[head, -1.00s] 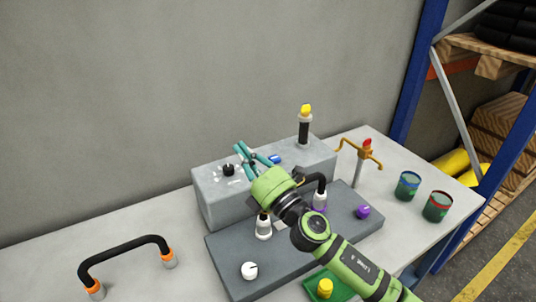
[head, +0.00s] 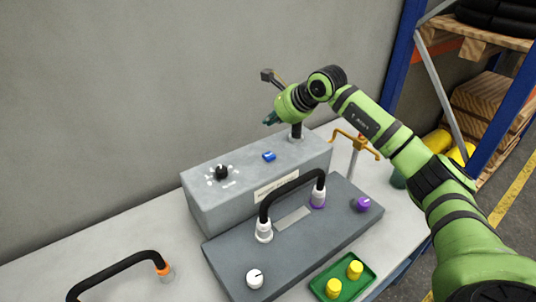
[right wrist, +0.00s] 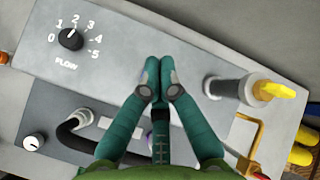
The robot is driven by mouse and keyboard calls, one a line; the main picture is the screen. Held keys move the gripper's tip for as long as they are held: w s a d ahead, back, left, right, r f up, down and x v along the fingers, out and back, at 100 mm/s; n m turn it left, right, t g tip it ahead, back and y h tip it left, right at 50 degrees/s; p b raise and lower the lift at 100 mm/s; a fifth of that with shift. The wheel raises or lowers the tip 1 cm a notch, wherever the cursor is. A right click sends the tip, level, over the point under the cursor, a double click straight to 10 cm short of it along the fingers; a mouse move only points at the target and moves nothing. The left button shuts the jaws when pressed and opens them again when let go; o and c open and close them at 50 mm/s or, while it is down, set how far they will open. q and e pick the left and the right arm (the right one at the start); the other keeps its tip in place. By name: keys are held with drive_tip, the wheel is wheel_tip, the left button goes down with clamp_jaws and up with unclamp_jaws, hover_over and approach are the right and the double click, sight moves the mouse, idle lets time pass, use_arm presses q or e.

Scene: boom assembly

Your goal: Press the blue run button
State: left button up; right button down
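The blue run button (head: 269,156) sits on top of the grey control box (head: 225,205), right of the black flow knob (head: 221,172). My right gripper (head: 270,118) is raised above the rear of the box, and the button shows clear of it in the head view. In the right wrist view the teal fingers (right wrist: 157,72) are together with nothing seen between them. The flow knob (right wrist: 71,39) points near 2. My left gripper is not in view.
A post with a yellow tip (right wrist: 275,92) stands at the box's right end, close to the gripper. A black hose (head: 290,186) links white and purple fittings on the dark plate (head: 340,232). A green tray (head: 343,284) holds yellow pegs. A brass-coloured T-handle (head: 358,145) stands at the right.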

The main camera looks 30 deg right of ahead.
drive_tip(key=b, duration=0.5)
hover_over(270, 156)
wheel_tip(270, 156, down, 8)
drive_tip(key=shift+r, duration=0.15)
drive_tip(key=shift+f+b, duration=0.35)
drive_tip(key=shift+f, duration=0.2)
idle(0.8)
drive_tip(key=shift+f+b, duration=0.4)
